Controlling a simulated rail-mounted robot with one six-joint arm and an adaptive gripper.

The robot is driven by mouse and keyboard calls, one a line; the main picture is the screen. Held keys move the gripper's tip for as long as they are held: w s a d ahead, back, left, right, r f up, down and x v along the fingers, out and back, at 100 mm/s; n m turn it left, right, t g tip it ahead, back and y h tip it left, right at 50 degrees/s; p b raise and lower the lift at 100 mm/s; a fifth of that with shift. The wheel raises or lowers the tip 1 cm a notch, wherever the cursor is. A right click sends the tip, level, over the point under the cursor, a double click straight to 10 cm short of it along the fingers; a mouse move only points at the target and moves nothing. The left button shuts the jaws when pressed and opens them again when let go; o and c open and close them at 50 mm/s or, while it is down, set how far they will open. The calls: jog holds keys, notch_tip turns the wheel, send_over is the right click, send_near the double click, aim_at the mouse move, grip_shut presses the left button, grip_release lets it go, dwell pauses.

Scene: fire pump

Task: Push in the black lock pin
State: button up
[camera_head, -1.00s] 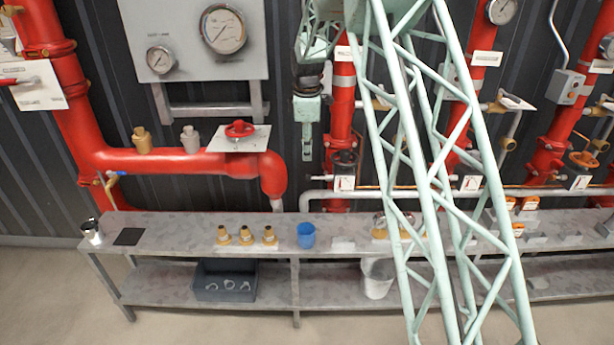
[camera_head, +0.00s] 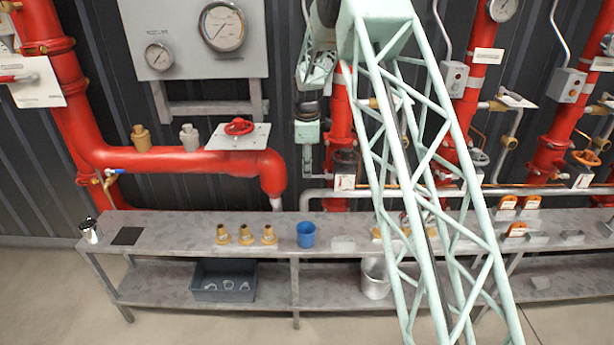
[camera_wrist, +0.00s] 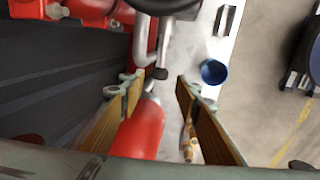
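A small black knob (camera_wrist: 160,73), which may be the black lock pin, shows in the wrist view on a grey fitting just above a red pipe (camera_wrist: 145,130). I cannot make out the pin for sure in the head view. My gripper (camera_wrist: 157,87) is open and empty, with one brown-padded finger on each side of the picture. The knob appears between the fingertips, but its distance from them is unclear. In the head view my gripper (camera_head: 308,150) hangs left of a red riser pipe with a dark handwheel (camera_head: 345,157).
A grey shelf (camera_head: 180,228) below carries a blue cup (camera_head: 306,234) and several brass fittings (camera_head: 245,236). A red handwheel (camera_head: 239,127) sits on the pipe to the left. A dark round part (camera_wrist: 168,6) stands at the top of the wrist view.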

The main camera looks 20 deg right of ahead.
jog(key=shift+w+d+f+b, duration=0.1)
jog(key=shift+w+f+b, duration=0.1)
jog(key=shift+f, duration=0.8)
jog(key=shift+w+d+f+b, duration=0.1)
jog(key=shift+w+f, duration=0.05)
jog(key=shift+f, duration=0.8)
jog(key=shift+c, duration=0.4)
grip_shut()
